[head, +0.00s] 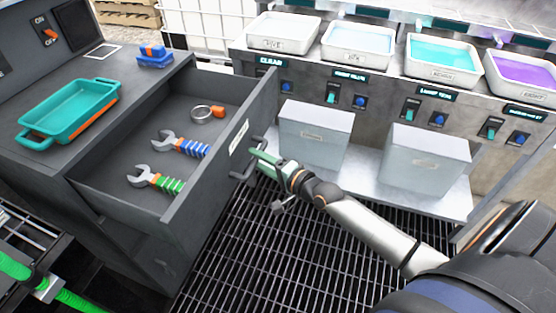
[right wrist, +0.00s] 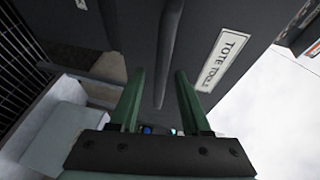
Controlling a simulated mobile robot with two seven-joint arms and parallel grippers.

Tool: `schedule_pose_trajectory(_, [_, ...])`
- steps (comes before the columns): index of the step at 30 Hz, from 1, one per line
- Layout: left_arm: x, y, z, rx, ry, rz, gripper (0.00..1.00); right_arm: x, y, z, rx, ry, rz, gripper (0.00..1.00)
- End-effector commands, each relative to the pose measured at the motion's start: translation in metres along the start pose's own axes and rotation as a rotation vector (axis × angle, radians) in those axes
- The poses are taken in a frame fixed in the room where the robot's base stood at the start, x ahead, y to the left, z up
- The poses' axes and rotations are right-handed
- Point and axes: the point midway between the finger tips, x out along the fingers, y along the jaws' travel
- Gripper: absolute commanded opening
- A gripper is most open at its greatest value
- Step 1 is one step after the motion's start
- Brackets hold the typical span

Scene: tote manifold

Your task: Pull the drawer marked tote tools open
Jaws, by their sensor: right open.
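The grey drawer (head: 215,195) stands pulled out from the dark cabinet, with its inside showing. Its front carries a white label (head: 239,136), which reads TOTE TOOLS in the right wrist view (right wrist: 224,59). A dark bar handle (head: 243,171) is on the drawer front. My right gripper (head: 259,156) is at the handle, its green fingers open. In the right wrist view the handle (right wrist: 168,50) runs down toward the gap between the fingertips (right wrist: 158,74); I cannot tell whether they touch it. My left gripper is not in view.
A teal tray (head: 70,108) and a blue block (head: 154,56) sit on the cabinet top. Grey bins (head: 315,135) stand on a low shelf at right. Grated floor (head: 240,260) is clear before the drawer.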

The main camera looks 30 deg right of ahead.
Motion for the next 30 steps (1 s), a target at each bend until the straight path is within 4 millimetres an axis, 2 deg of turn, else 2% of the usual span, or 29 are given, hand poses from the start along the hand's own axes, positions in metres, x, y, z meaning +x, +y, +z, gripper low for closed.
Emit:
schedule_pose_trajectory(9, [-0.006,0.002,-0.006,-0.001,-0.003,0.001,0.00,-0.059,0.000,0.000,-0.002,-0.001,0.005,0.47])
schedule_pose_trajectory(15, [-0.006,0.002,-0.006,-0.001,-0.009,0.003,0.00,-0.091,0.000,0.000,-0.002,-0.001,0.004,0.47])
schedule_pose_trajectory(21, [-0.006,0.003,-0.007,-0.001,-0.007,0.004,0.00,-0.108,0.000,0.000,-0.001,0.000,0.001,0.47])
schedule_pose_trajectory(30, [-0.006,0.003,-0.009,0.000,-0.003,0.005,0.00,-0.113,-0.001,0.000,-0.001,0.000,-0.001,0.47])
